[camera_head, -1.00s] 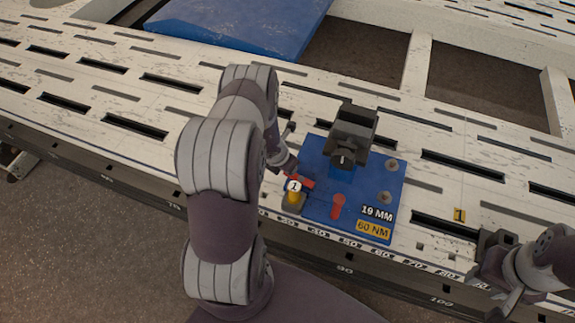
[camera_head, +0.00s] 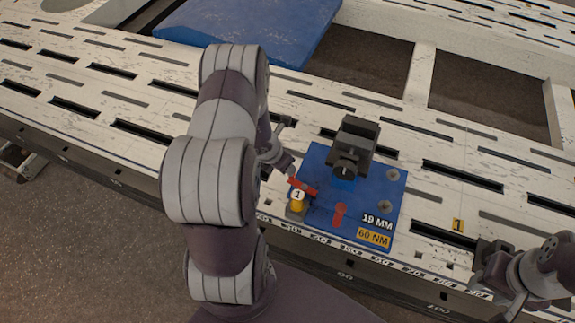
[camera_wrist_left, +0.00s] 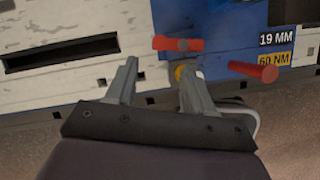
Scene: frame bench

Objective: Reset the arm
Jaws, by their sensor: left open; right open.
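My left arm fills the middle of the head view and hides part of its gripper (camera_head: 281,146).
A blue plate (camera_head: 322,158) marked 19 MM and 60 NM carries a dark clamp-like block (camera_head: 355,143) and a red peg (camera_head: 340,214). A blue pad (camera_head: 250,28) lies behind. The slotted bench (camera_head: 60,75) is clear at left.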

